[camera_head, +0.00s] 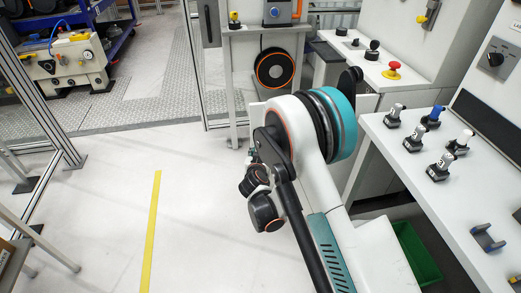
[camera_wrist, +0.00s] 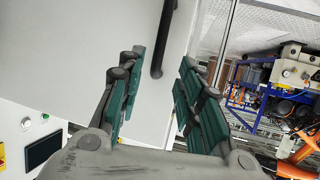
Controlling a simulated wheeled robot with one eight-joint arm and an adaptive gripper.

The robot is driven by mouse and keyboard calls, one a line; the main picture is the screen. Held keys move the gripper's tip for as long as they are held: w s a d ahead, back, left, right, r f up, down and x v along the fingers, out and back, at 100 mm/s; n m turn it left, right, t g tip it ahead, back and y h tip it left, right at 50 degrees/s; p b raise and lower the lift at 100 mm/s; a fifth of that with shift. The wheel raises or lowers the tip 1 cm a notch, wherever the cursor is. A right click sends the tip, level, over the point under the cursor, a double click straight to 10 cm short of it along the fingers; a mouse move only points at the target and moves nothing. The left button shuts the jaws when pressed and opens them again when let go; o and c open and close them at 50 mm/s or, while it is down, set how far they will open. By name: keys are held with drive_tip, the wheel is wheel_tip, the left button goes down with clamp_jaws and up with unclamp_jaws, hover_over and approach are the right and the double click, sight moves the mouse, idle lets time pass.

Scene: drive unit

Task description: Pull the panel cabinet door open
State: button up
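My gripper (camera_wrist: 161,62) is open in the wrist view, with green-padded fingers at left and right. A black bar handle (camera_wrist: 163,38) on a pale grey door panel (camera_wrist: 85,45) appears between and beyond the fingertips. The handle runs off the top edge and its lower end bends toward the panel. I see no finger closed on it, and cannot tell how deep the handle lies between the fingers. The panel's right edge passes behind the right finger. In the head view my arm fills the middle and I cannot make out the gripper.
In the head view, a control desk (camera_head: 386,150) with switches stands at right, with a green bin (camera_head: 415,255) below. A red emergency button (camera_head: 392,70) sits farther back. The floor left of a yellow line (camera_head: 151,225) is mostly clear. In the wrist view, blue shelving (camera_wrist: 245,92) stands at right.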

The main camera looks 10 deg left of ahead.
drive_tip(key=shift+v, duration=1.45)
